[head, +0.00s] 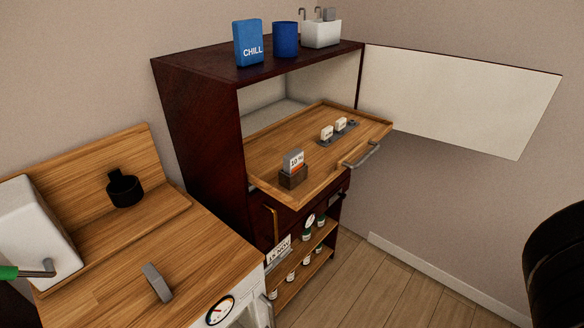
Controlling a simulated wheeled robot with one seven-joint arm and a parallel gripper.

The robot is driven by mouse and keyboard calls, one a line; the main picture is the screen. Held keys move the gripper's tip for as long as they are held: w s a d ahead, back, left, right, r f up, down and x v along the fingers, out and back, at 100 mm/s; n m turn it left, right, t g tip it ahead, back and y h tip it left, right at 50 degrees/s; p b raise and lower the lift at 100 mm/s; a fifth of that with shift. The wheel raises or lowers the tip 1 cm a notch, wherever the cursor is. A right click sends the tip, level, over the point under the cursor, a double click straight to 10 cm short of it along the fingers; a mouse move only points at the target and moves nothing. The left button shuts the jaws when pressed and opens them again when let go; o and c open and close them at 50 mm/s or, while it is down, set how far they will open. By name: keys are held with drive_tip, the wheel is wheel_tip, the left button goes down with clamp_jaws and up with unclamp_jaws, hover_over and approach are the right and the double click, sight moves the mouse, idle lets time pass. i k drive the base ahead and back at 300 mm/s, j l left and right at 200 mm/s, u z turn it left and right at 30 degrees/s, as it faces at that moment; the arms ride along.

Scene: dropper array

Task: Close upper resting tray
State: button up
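The upper resting tray (270,157) is a wooden pull-out tray with a raised rim. It sticks well out of the front of the dark red-brown cabinet (202,130). A grey bar handle (362,155) is on its front edge. My gripper is not in view.
A white cabinet door (460,100) stands wide open to the right. Lower shelves hold several small bottles (308,236). A wooden counter (110,270) with a gauge (220,310) is at left. A dark rounded object (558,265) is at the right edge. The floor (400,290) between is clear.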

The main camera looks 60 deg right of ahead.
sight(265, 150)
drive_tip(key=z, duration=1.45)
